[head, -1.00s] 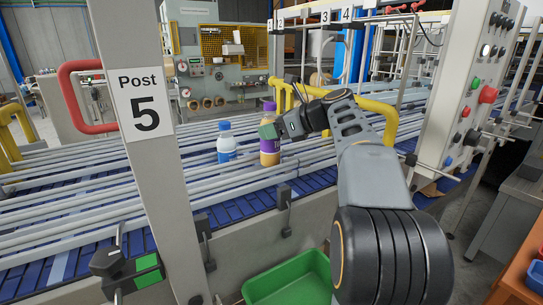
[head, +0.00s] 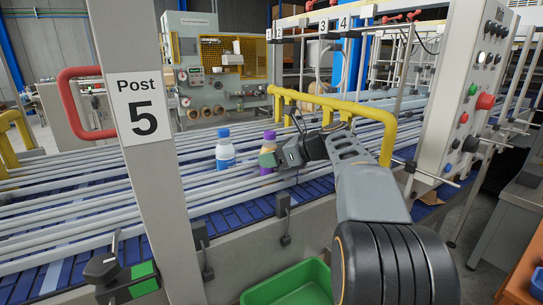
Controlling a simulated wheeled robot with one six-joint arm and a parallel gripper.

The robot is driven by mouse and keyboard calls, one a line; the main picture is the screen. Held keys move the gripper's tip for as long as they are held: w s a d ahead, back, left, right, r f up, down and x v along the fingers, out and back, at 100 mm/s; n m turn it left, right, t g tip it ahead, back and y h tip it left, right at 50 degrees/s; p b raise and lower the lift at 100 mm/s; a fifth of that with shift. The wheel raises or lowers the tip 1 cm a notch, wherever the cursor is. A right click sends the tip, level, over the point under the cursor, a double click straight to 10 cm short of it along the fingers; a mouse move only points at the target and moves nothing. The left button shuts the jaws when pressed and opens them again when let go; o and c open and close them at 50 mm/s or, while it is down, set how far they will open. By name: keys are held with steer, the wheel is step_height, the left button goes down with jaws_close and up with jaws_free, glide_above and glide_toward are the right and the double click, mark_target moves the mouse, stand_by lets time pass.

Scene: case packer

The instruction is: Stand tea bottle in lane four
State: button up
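Lane signs 3 (head: 322,27) and 4 (head: 343,23) hang on the frame at the back.
Grey guide rails (head: 75,200) run over the blue conveyor (head: 130,220). Post 5 (head: 140,110) stands close at left. A yellow guard rail (head: 345,106) is behind my arm. A control panel (head: 465,90) is at right, a green bin (head: 290,285) below.

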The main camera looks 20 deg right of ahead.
steer(key=o, duration=0.4)
steer(key=shift+r, duration=0.1)
steer(key=v, duration=1.2)
steer(key=shift+r, duration=0.15)
steer(key=shift+a, duration=0.1)
